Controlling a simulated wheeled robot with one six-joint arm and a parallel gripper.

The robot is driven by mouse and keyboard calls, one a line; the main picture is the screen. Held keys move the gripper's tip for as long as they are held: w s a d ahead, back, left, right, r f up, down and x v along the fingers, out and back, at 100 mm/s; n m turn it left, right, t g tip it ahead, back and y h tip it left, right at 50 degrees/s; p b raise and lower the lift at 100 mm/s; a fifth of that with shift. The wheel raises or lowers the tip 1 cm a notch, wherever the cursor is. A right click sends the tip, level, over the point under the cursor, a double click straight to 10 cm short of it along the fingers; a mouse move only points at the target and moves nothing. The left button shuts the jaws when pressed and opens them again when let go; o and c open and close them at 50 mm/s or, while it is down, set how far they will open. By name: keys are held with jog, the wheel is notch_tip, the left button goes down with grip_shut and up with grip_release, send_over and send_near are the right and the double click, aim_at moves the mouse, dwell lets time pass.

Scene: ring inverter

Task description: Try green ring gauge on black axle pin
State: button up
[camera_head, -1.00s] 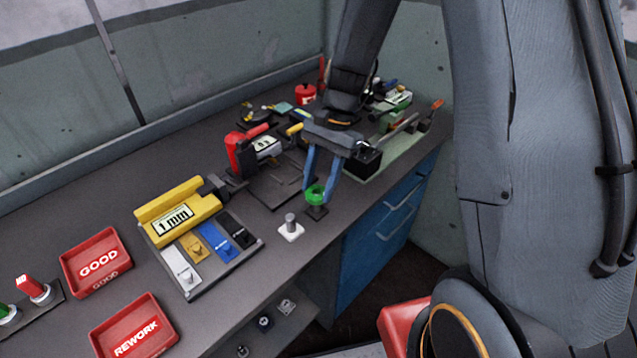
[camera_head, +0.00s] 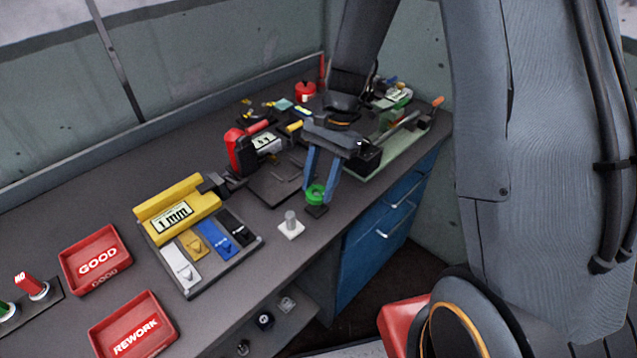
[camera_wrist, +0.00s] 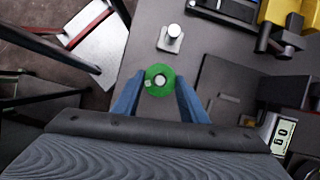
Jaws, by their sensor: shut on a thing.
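The green ring gauge (camera_head: 315,194) is between the two blue fingers of my gripper (camera_head: 320,196), which is shut on it. The black axle pin's square base (camera_head: 317,211) shows just below the ring on the bench. In the wrist view the ring (camera_wrist: 159,69) lies flat between the fingertips (camera_wrist: 159,82), and a pale pin top (camera_wrist: 161,80) shows inside its hole. The ring and fingers hide the pin's shaft in the head view. I cannot tell how far the ring is down over the pin, or whether it touches the base.
A grey pin on a white base (camera_head: 291,227) stands close by, left of the ring. A rack (camera_head: 251,247) with white, yellow, blue and black pieces lies farther left, near the red GOOD tray (camera_head: 81,281) and REWORK tray (camera_head: 159,345). The bench's front edge is close.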

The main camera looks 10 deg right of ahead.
jog(key=shift+f, duration=0.35)
dwell(0.5)
jog(key=shift+r, duration=0.2)
dwell(0.8)
jog(key=shift+r+p, duration=2.65)
jog(key=shift+r, duration=0.5)
